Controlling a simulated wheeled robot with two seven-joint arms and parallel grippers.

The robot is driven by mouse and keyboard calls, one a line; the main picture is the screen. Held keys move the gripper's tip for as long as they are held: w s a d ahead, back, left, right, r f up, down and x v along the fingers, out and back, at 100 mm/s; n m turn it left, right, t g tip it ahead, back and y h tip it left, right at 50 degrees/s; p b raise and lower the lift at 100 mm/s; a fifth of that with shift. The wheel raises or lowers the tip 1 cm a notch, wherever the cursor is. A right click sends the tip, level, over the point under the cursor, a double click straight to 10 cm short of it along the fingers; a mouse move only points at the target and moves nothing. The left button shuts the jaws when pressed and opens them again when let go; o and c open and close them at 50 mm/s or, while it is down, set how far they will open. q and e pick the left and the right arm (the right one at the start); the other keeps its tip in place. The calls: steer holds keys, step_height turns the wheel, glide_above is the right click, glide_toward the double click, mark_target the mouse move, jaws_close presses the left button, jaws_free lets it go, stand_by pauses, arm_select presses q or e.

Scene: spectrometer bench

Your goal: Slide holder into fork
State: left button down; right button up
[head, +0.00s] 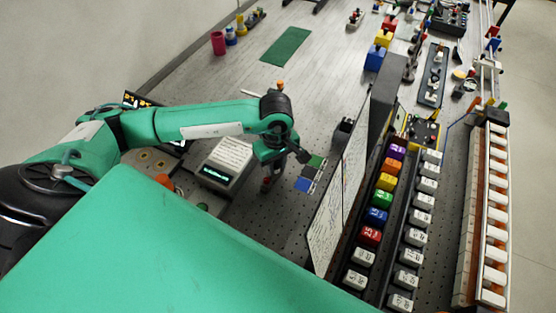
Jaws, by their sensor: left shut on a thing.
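My left gripper (268,172) points down over the perforated bench, to the right of a grey boxed instrument with a lit display. I cannot make out the fork clearly in the head view. My right gripper is not in view.
The grey instrument (227,160) stands close left of the gripper.

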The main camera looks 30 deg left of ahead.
arm_select(q)
steer(key=c, duration=1.1)
jaws_free()
steer(key=shift+c, duration=0.2)
steer(key=shift+r, duration=0.5)
step_height(320, 180, up, 13)
steer(key=b, duration=0.3)
steer(key=shift+b, duration=0.3)
steer(key=shift+f, duration=0.1)
